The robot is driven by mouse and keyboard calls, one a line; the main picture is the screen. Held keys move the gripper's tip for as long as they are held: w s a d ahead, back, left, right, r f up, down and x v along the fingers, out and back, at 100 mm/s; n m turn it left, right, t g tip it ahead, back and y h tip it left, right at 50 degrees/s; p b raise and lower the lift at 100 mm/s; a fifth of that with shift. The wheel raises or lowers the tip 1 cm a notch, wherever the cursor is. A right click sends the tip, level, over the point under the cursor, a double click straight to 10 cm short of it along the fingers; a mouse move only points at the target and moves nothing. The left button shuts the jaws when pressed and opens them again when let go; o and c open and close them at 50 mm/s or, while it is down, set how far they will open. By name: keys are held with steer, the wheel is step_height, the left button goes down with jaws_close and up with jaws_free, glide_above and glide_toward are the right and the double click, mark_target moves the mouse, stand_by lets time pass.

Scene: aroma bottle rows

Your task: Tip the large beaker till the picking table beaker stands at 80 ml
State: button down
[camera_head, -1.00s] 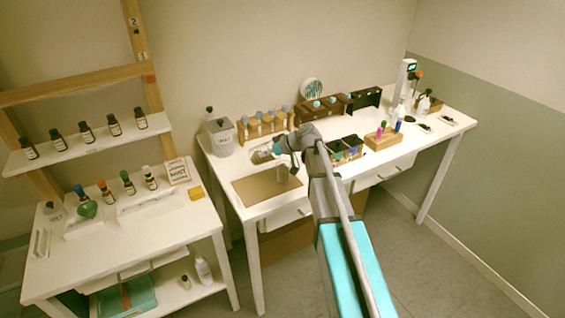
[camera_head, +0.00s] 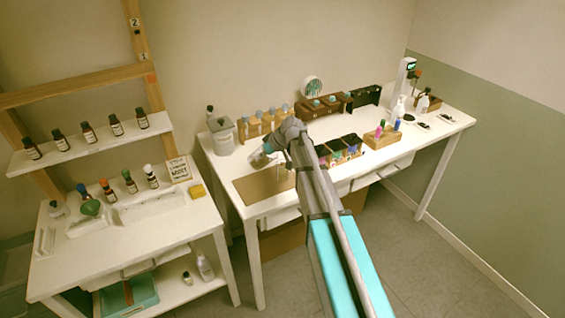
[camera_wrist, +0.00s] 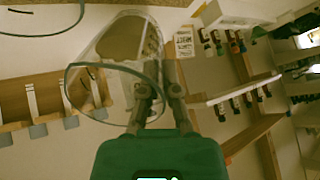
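The large beaker (camera_wrist: 120,75) is clear glass and fills the upper left of the wrist view, tilted. It also shows, small, at the left of my gripper in the head view (camera_head: 259,160). My gripper (camera_wrist: 160,92) is shut on its side. A brown patch shows through the glass; I cannot tell whether it is liquid or the mat. The picking table beaker (camera_head: 281,174) is a faint clear shape on the brown mat (camera_head: 258,188), just below my gripper and partly hidden by my arm. Its level and marks are too small to read.
A grey canister (camera_head: 222,138) and a wooden rack of bottles (camera_head: 262,124) stand behind the mat. Dark boxes of small bottles (camera_head: 340,150) are right of my arm. The left table (camera_head: 130,235) holds dropper bottles. The mat's left part is clear.

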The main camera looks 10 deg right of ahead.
mark_target(250, 162)
steer(key=shift+w+a+f+g+h+p, duration=0.3)
steer(key=shift+a+f+g+h, duration=0.2)
steer(key=shift+h, duration=0.3)
steer(key=shift+a+f+h, duration=0.25)
steer(key=shift+f+h, duration=0.1)
steer(key=shift+h, duration=0.15)
steer(key=shift+w+a+f+g+h+p, duration=0.15)
steer(key=shift+w+a+g+h+p, duration=0.1)
steer(key=shift+w+a+g+h, duration=0.25)
steer(key=shift+w+a+f+g+h+p, duration=0.1)
steer(key=shift+w+a+g+h+p, duration=0.15)
steer(key=shift+a+h, duration=0.45)
steer(key=shift+w+a+f+g+h, duration=0.1)
steer(key=shift+a+f+g+h, duration=0.15)
steer(key=shift+h, duration=0.3)
steer(key=shift+w+a+f+g+h, duration=0.1)
steer(key=shift+a+g+h, duration=0.2)
steer(key=shift+h, duration=0.25)
steer(key=shift+r, duration=0.1)
steer(key=w+a+r+p, duration=0.2)
steer(key=a+r+p, duration=0.2)
steer(key=r, duration=0.1)
steer(key=shift+w+a+p, duration=0.15)
steer(key=shift+a+p, duration=0.05)
steer(key=shift+p, duration=0.2)
